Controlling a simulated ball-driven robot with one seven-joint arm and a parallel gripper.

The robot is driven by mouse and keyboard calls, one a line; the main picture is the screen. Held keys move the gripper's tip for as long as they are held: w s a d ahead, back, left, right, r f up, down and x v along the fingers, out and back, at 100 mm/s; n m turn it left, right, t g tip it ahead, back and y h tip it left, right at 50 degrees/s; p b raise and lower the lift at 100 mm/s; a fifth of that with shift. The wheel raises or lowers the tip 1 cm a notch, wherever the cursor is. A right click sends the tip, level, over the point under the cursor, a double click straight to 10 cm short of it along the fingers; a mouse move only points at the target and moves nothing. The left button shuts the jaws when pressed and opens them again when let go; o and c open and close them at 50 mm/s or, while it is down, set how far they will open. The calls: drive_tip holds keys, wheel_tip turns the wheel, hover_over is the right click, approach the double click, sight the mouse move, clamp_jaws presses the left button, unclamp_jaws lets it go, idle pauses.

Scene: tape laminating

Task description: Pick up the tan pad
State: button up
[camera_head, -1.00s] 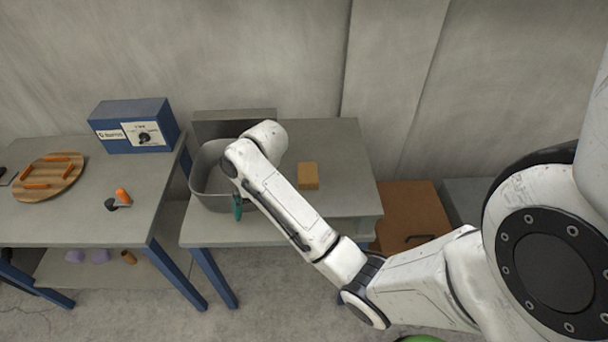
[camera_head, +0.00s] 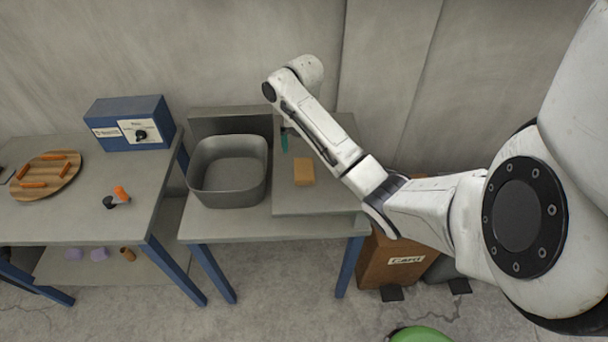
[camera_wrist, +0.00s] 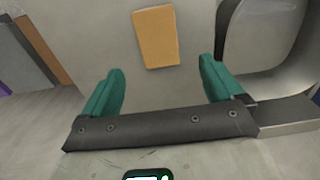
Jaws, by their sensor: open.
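The tan pad (camera_head: 304,172) lies flat on the right part of the grey table, on a raised grey board. In the wrist view the tan pad (camera_wrist: 156,37) shows beyond the fingertips, about midway between them, with nothing touching it. My gripper (camera_wrist: 160,82) has two green fingers spread wide apart with nothing between them. In the head view my gripper (camera_head: 284,141) is mostly hidden behind my forearm. One green finger shows above the table, behind and left of the pad.
A grey bin (camera_head: 228,172) stands left of the pad. A blue box (camera_head: 131,124), a round wooden board (camera_head: 45,176) with orange sticks and a small orange-and-black tool (camera_head: 118,197) are on the left table. A brown carton (camera_head: 392,262) stands right of the table.

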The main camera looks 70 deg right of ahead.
sight(304, 166)
wheel_tip(304, 166, down, 3)
drive_tip(key=shift+f, duration=0.15)
drive_tip(key=shift+s+a+f, duration=0.1)
drive_tip(key=shift+f, duration=1.15)
drive_tip(key=shift+s+a+f, duration=0.1)
drive_tip(key=shift+f, duration=1.15)
drive_tip(key=c, duration=1.1)
drive_tip(key=shift+c, duration=0.2)
